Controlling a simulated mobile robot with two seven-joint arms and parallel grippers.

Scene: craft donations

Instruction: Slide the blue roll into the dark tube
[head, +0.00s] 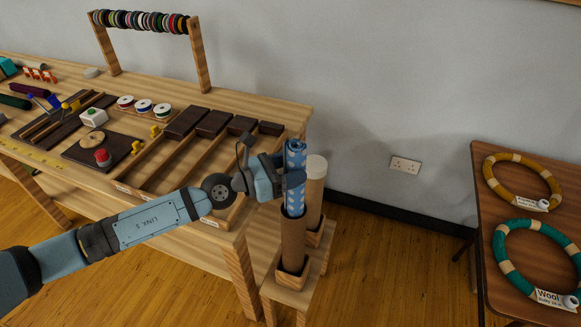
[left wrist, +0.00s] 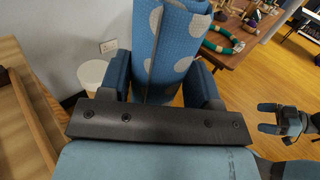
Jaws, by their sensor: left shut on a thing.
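The blue roll (head: 295,157) with pale dots stands upright in my left gripper (head: 290,180). My left gripper is shut around its middle. The roll fills the centre of the left wrist view (left wrist: 172,45), between the two fingers. Its lower end is at the mouth of the dark brown tube (head: 293,243), lined up with it. I cannot tell if the end is just inside or just above the rim. The tube stands upright in a wooden holder (head: 292,278). My right gripper (left wrist: 270,118) shows at the right of the left wrist view, open and empty, far from the roll.
A paler tube (head: 316,185) with a whitish top stands close behind the dark tube. The wooden workbench (head: 240,95) with spools, blocks and dividers is to the left. A brown table (head: 487,240) with yarn rings is at the right. Floor between is clear.

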